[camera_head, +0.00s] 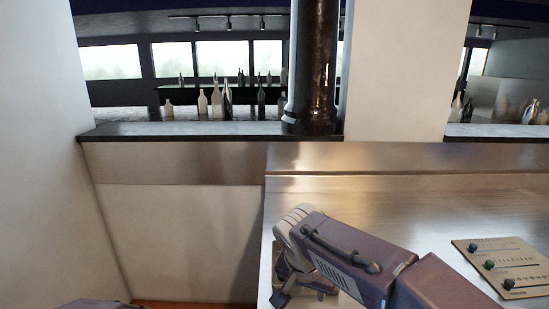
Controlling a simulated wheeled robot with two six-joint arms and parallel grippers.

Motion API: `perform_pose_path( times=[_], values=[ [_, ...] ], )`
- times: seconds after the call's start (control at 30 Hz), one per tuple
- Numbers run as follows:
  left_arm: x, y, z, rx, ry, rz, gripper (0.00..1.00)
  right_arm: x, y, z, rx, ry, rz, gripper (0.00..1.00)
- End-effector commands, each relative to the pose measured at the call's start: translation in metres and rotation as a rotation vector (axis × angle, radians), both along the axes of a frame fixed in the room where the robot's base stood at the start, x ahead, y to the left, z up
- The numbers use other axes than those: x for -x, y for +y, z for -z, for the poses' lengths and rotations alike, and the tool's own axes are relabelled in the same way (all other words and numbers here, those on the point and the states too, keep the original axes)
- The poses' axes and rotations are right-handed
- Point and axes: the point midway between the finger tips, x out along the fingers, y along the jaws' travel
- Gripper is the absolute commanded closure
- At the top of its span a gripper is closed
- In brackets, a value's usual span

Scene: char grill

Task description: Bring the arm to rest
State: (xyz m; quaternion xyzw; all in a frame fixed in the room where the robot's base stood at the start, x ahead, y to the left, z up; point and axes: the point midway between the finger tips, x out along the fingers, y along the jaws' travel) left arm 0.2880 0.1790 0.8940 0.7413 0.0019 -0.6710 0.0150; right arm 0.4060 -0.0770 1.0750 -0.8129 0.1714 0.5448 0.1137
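My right arm reaches in from the lower right over the steel counter (400,205). Its wrist is bent and points downward near the counter's left edge. My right gripper (285,292) shows only partly below the wrist, with dark parts against the counter. Its fingertips are too hidden to tell whether it is open or shut, and I see no object in it. Only a small piece of my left arm shows at the bottom left edge; its gripper is out of view.
A panel with coloured knobs (503,265) lies on the counter at the right. A dark pipe (312,65) stands on the ledge (200,130) behind. Several bottles (228,100) stand farther back. White walls (45,170) close off the left. The counter's middle looks clear.

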Motion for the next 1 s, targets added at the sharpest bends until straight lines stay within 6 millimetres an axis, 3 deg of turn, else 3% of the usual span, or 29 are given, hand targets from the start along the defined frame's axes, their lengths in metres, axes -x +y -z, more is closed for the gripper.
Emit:
perform_pose_path(
  times=[0.1, 0.27, 0.37, 0.53, 0.67, 0.77, 0.87, 1.0],
  values=[
    [0.0, 0.0, -0.008, 0.0, -0.002, 0.0, 0.64, -0.005, -0.026, -0.007, 0.002, 0.003, 0.072, 0.65],
    [0.0, 0.0, -0.014, 0.0, -0.001, 0.0, 0.64, 0.007, -0.061, 0.008, 0.014, 0.067, 0.164, 0.65],
    [0.0, 0.0, -0.02, 0.0, -0.001, 0.0, 0.64, 0.022, -0.082, 0.025, 0.006, 0.127, 0.218, 0.65],
    [0.0, 0.0, -0.03, 0.0, -0.001, 0.0, 0.64, 0.063, -0.111, 0.07, -0.038, 0.258, 0.206, 0.65],
    [0.0, 0.0, -0.036, 0.0, -0.001, 0.0, 0.64, 0.104, -0.118, 0.109, -0.098, 0.339, 0.09, 0.65],
    [0.0, 0.0, -0.036, 0.0, -0.001, 0.0, 0.64, 0.13, -0.11, 0.137, -0.129, 0.356, -0.08, 0.65],
    [0.0, 0.0, -0.035, 0.0, -0.001, 0.0, 0.64, 0.132, -0.102, 0.149, -0.12, 0.322, -0.253, 0.65],
    [0.0, 0.0, -0.035, 0.0, -0.001, 0.0, 0.64, 0.118, -0.101, 0.147, -0.087, 0.278, -0.38, 0.65]
  ],
)
